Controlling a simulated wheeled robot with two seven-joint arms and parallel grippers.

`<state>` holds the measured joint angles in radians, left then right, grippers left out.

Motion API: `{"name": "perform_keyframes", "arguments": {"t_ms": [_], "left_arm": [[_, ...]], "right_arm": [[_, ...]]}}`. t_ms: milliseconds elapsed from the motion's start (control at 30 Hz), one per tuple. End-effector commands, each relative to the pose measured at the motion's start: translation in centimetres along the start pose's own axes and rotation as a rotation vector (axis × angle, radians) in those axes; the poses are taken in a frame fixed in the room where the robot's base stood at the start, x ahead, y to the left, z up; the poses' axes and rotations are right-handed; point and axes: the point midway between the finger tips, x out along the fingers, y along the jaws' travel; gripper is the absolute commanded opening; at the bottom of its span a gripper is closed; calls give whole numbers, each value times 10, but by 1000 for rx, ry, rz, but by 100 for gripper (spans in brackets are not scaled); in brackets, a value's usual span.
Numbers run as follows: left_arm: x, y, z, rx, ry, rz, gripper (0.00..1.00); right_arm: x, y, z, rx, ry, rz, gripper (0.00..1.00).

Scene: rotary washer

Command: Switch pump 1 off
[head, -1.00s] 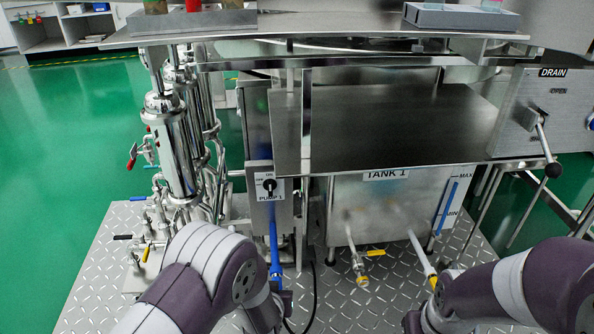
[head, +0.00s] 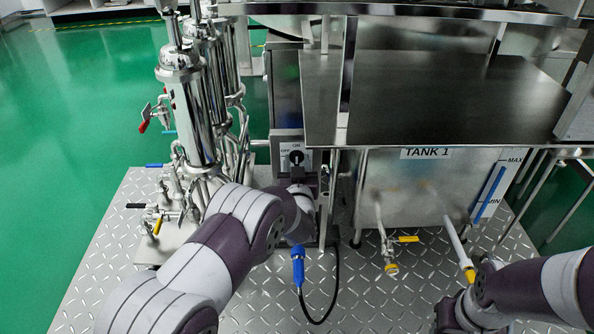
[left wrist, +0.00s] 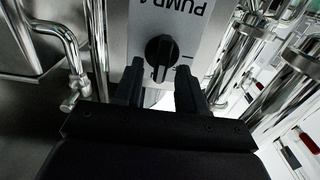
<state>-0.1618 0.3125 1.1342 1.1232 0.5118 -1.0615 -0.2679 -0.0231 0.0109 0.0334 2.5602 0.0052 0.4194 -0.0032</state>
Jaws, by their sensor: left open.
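The pump 1 switch is a black rotary knob (head: 296,157) on a grey panel with OFF at its left and ON above. Its grip looks roughly upright, towards ON. In the left wrist view the knob (left wrist: 161,50) shows below the upside-down label PUMP 1. My left gripper (left wrist: 160,75) is open, its two black fingers pointing at the knob, one at either side of its lower end; I cannot tell whether they touch it. In the head view my left gripper (head: 322,190) is partly hidden just below the panel. My right gripper (head: 445,312) is low at the right, mostly hidden.
Steel filter columns (head: 195,110) and pipes with valve handles stand left of the panel. Tank 1 (head: 425,185) is at its right, below a steel shelf (head: 440,95).

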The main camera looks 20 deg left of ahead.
Motion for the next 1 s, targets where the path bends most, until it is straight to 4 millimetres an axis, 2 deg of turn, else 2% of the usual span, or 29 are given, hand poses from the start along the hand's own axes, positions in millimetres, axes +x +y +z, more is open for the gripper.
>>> {"name": "perform_keyframes", "arguments": {"t_ms": [33, 133, 367, 500, 767, 1000], "left_arm": [[5, 0, 4, 0, -1, -1, 40], [11, 0, 1, 0, -1, 0, 40], [12, 0, -1, 1, -2, 0, 40], [12, 0, -1, 1, -2, 0, 0], [12, 0, 0, -8, -2, 0, 0], [11, -2, -1, -89, -3, 0, 0]], "right_arm": [[6, 0, 1, 0, 0, 0, 43], [7, 0, 1, 0, 0, 0, 43], [6, 0, 0, 0, 1, 0, 43], [6, 0, 0, 0, 1, 0, 43], [6, 0, 0, 0, 1, 0, 43], [3, 0, 0, 0, 0, 0, 43]]}}
